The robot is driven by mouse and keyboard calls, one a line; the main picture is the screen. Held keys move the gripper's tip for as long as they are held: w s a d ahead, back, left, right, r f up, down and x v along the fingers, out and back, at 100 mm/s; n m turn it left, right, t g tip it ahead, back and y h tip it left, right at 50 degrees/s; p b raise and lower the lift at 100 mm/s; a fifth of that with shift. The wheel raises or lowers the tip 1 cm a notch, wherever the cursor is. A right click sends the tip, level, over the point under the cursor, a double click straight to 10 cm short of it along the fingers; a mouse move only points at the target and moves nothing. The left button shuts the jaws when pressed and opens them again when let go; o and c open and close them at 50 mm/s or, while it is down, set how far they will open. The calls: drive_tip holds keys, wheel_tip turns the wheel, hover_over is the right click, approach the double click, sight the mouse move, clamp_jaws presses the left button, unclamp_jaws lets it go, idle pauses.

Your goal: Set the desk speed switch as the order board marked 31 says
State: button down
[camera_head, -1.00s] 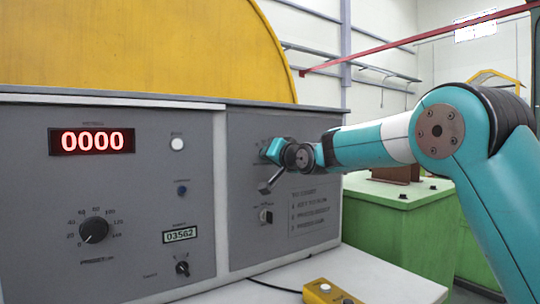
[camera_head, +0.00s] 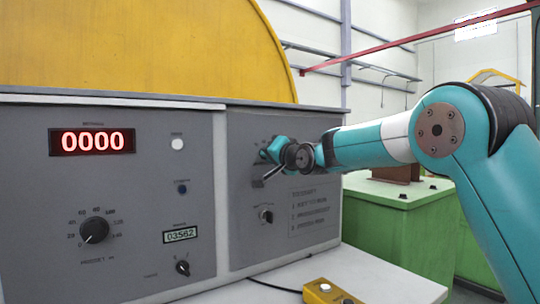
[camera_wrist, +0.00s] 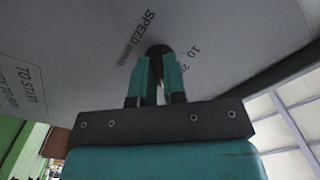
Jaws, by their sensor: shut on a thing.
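The speed switch (camera_wrist: 158,49) is a small dark round knob on the grey desk panel, with "SPEED" printed beside it and the marks "10" and a partly covered "2…" on its other side. My gripper (camera_wrist: 158,62) is shut on this knob, one teal finger on each side. The fingers cover most of it, so its pointer cannot be read. In the head view, my gripper (camera_head: 266,155) is at the upper part of the right panel and my wrist hides the switch. No order board shows in either view.
A key switch (camera_head: 265,215) sits below my gripper, beside printed start steps. The left panel has a red "0000" display (camera_head: 92,141), a dial (camera_head: 94,230) and a small selector (camera_head: 182,267). A yellow button box (camera_head: 328,292) lies on the desktop. A green cabinet (camera_head: 400,225) stands behind.

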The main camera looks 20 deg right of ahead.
drive_tip(key=c, duration=1.2)
unclamp_jaws()
drive_tip(key=b+v, duration=0.3)
drive_tip(key=v, duration=1.4)
drive_tip(key=shift+s, duration=0.2)
